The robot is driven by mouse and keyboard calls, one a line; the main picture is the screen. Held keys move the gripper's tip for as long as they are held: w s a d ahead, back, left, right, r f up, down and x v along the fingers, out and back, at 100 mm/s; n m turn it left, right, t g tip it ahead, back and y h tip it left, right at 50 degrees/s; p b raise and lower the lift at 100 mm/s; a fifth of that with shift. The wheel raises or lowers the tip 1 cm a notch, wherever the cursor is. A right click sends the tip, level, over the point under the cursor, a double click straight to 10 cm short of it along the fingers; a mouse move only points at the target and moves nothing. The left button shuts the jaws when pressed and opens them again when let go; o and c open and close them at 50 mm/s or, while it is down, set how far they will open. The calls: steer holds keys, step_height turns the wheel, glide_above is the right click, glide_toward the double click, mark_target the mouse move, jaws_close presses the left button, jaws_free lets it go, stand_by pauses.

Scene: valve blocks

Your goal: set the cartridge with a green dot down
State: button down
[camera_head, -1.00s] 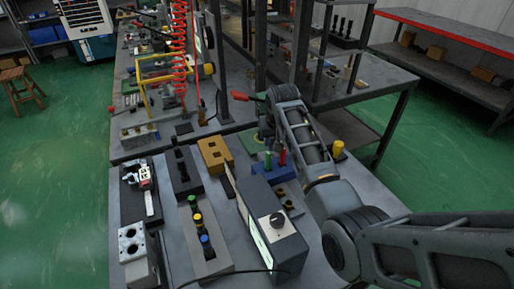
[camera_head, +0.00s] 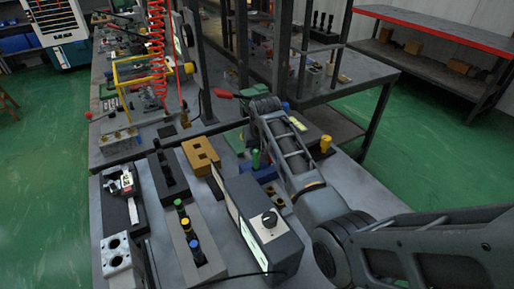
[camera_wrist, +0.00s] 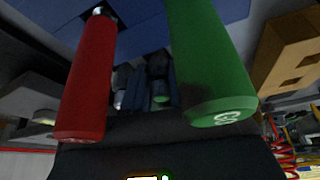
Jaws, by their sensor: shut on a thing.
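In the wrist view my gripper (camera_wrist: 146,88) shows as dark fingers in deep shade, between a red handle (camera_wrist: 88,80) and a green handle (camera_wrist: 208,65). It is shut on a small dark piece with a green end (camera_wrist: 160,98), which looks like the cartridge with a green dot; its outline is hard to make out. In the head view my arm hides the gripper and the held piece. A grey holder (camera_head: 212,269) there carries pieces with green (camera_head: 179,204), yellow (camera_head: 186,222) and blue (camera_head: 195,243) tops.
The handles stand in a blue block (camera_wrist: 135,30), close around my gripper. A mustard block (camera_head: 201,155), a dark box with a knob (camera_head: 285,245) and a black holder (camera_head: 166,180) crowd the bench. A yellow-topped piece (camera_head: 326,144) stands right of my arm.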

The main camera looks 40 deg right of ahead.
steer(key=c, duration=1.3)
jaws_free()
steer(key=shift+s+f, duration=0.1)
steer(key=shift+f, duration=0.15)
steer(key=shift+o, duration=0.5)
steer(key=shift+f, duration=0.15)
steer(key=shift+s, duration=0.1)
steer(key=shift+r, duration=0.5)
steer(key=v, duration=1.2)
steer(key=shift+w, duration=0.25)
